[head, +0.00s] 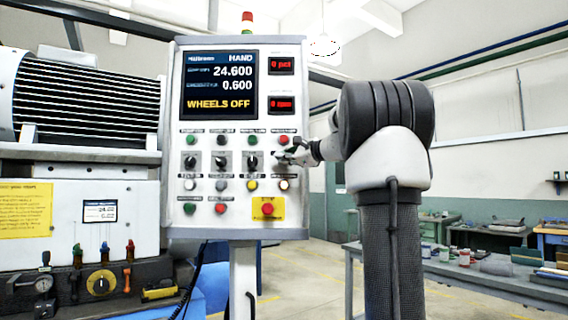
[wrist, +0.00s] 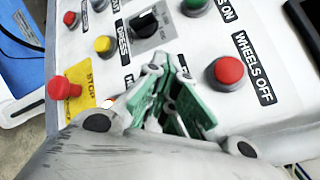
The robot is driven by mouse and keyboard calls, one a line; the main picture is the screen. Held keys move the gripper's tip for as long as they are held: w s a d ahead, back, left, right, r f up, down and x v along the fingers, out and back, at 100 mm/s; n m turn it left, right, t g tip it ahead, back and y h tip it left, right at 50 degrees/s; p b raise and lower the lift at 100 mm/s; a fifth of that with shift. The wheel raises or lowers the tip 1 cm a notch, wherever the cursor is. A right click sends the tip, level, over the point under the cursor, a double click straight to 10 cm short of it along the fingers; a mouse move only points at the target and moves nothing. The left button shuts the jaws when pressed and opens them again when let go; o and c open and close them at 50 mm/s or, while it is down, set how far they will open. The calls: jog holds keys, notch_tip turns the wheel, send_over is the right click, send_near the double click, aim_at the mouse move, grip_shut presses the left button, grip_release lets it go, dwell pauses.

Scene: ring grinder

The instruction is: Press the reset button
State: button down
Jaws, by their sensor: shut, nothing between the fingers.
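The control panel (head: 170,130) stands upright in the head view, with rows of buttons and switches below its screen. No label reading reset is legible. A pale round button (head: 284,184) sits at the right end of the row above the yellow plate; I cannot tell whether it is the reset button. My gripper (head: 287,157) is in front of the panel's right side, just above that button. In the wrist view my gripper (wrist: 170,75) is shut and empty, its green-padded fingers between the black selector and the red WHEELS OFF button (wrist: 229,70). The fingers hide part of the panel.
A red stop button (head: 267,208) on a yellow plate sits below; it also shows in the wrist view (wrist: 65,88). A yellow button (wrist: 103,44) and a black selector switch (wrist: 146,26) are close to the fingers. A grey workbench (head: 500,284) stands at right.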

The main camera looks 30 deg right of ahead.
jog(key=shift+s, duration=0.1)
jog(key=shift+s+a, duration=0.45)
jog(key=shift+s, duration=0.25)
jog(key=s+a, duration=0.1)
jog(key=s, duration=0.2)
jog(key=s+a, duration=0.1)
jog(key=shift+s+a, duration=0.15)
jog(key=shift+a, duration=0.15)
dwell(0.8)
